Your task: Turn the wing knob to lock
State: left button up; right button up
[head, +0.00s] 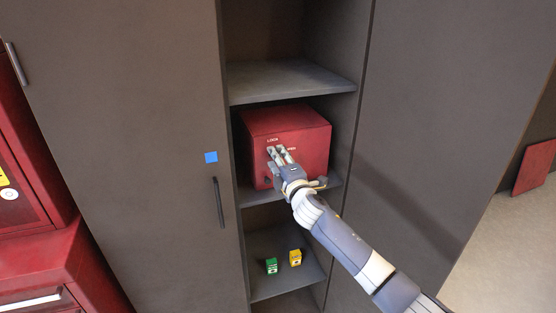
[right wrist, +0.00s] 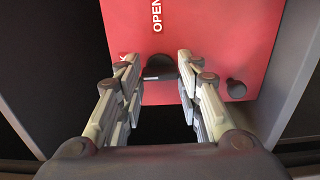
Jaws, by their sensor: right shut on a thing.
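A red box (head: 300,130) sits on the middle shelf of an open cabinet bay, with the words LOCK and OPEN on its front. My right gripper (head: 277,151) reaches its front face from the lower right. In the right wrist view, the dark wing knob (right wrist: 159,68) shows between the fingertips of my right gripper (right wrist: 157,65), below the word OPEN. The gripper is shut on the knob. In the head view the fingers hide the knob, so its exact angle is hard to tell. My left gripper is out of view.
A second dark round knob (right wrist: 236,88) is on the red face, right of the fingers. A green box (head: 271,266) and a yellow box (head: 295,258) stand on the shelf below. Grey cabinet doors flank the bay; the left has a handle (head: 218,202).

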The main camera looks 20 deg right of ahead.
jog(key=o, duration=1.1)
jog(key=shift+c, duration=0.2)
jog(key=s, duration=1.2)
jog(key=shift+d, duration=0.2)
